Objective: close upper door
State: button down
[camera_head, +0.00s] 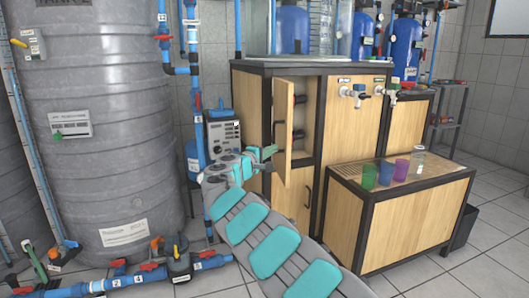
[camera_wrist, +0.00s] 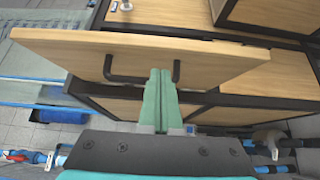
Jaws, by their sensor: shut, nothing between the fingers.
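The upper door (camera_head: 285,127) is a light wood panel on the dark-framed cabinet. It stands open, swung out, and shows the cabinet's inside (camera_head: 305,110) to its right. In the wrist view the upper door (camera_wrist: 140,55) is seen at a slant with its black bar handle (camera_wrist: 126,79). My gripper (camera_head: 274,151) is close to the door's outer face in the head view. In the wrist view my gripper (camera_wrist: 158,75) is shut and empty, its green fingertips between the two ends of the handle. I cannot tell whether they touch the door.
The lower door (camera_head: 303,203) with its own handle is beneath. A low wooden bench (camera_head: 408,190) with coloured cups stands at the right. A large grey tank (camera_head: 100,130) and blue pipes (camera_head: 195,110) stand at the left. Floor pipes (camera_head: 135,278) run at the lower left.

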jog(key=shift+d, duration=1.3)
jog(key=shift+d+f, duration=0.1)
